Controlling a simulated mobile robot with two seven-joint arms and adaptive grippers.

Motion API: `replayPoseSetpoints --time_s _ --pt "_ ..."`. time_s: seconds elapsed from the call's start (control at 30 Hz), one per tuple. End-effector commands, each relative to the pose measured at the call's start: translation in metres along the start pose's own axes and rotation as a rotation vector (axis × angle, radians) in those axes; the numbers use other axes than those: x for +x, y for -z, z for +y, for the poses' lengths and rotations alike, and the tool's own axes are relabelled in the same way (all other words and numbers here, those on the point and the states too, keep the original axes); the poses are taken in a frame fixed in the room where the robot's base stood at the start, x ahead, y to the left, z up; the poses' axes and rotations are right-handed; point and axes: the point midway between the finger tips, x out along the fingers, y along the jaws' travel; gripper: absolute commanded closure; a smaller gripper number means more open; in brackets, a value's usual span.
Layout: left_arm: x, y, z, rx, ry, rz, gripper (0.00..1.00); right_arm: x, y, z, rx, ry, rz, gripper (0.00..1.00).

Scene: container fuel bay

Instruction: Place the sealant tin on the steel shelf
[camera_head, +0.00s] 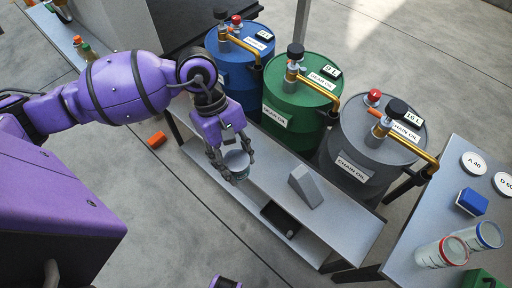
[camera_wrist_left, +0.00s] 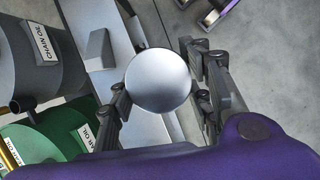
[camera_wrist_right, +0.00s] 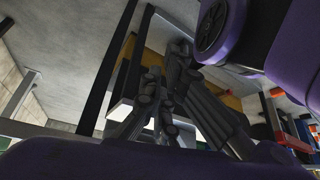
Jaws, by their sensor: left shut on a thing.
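The sealant tin (camera_head: 236,164) is a small round grey tin with a pale flat lid. My left gripper (camera_head: 230,159) is shut around its sides. In the left wrist view the tin's round grey face (camera_wrist_left: 159,81) sits between the two fingers. The steel shelf (camera_head: 325,224) is a long, low grey unit with an upper board and a lower board. The tin appears over the upper board's front edge; I cannot tell whether it touches.
A grey wedge block (camera_head: 306,187) stands on the upper board; a dark tray (camera_head: 280,219) lies below. Blue (camera_head: 232,67), green (camera_head: 290,105) and grey (camera_head: 360,150) drums stand behind. A side table (camera_head: 405,265) holds beakers at right.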

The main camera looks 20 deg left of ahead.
Motion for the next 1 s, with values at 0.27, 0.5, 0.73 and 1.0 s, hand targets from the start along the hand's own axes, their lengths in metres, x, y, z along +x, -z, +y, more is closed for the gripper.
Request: replayPoseSetpoints --time_s 0.27,0.5,0.73,1.0 --pt "0.074 0.041 0.01 -0.559 -0.233 0.005 0.85 0.071 -0.027 0.005 0.0 -0.011 0.005 1.0" --pt "0.098 0.058 0.026 -0.914 -0.39 0.011 0.85 0.114 -0.035 0.008 -0.004 -0.016 0.014 1.0" --pt "0.102 0.064 0.034 -1.051 -0.449 0.013 0.85 0.129 -0.03 0.009 -0.008 -0.016 0.03 1.0" --pt "0.114 0.099 0.081 -1.064 -0.455 0.013 0.85 0.138 -0.037 0.011 -0.013 -0.017 0.024 1.0"
